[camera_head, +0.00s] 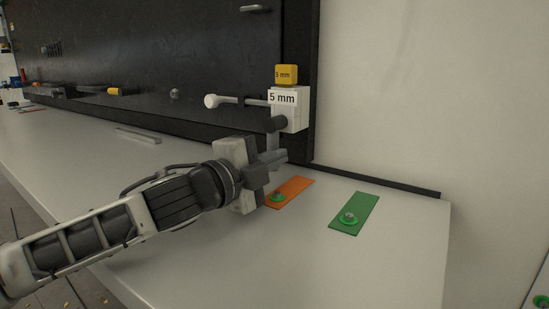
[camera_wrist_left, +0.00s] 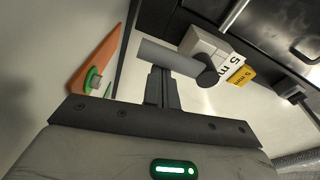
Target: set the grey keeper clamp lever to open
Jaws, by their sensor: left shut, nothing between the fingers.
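The keeper clamp is a white block (camera_head: 288,112) with a "5 mm" label, on the dark panel's right edge. Its grey lever (camera_head: 273,143) hangs down from a dark round hub (camera_head: 277,123). In the left wrist view the lever (camera_wrist_left: 168,57) crosses in front of the block (camera_wrist_left: 205,45). My left gripper (camera_head: 284,156) is shut and empty, its fingers beside the lower part of the lever. In the left wrist view the fingertips (camera_wrist_left: 162,74) are right at the lever; I cannot tell whether they touch. My right gripper is not in view.
An orange plate (camera_head: 294,187) and a green plate (camera_head: 357,210), each with a green-ringed button, lie on the white bench (camera_head: 400,270). The bench's right end is clear.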

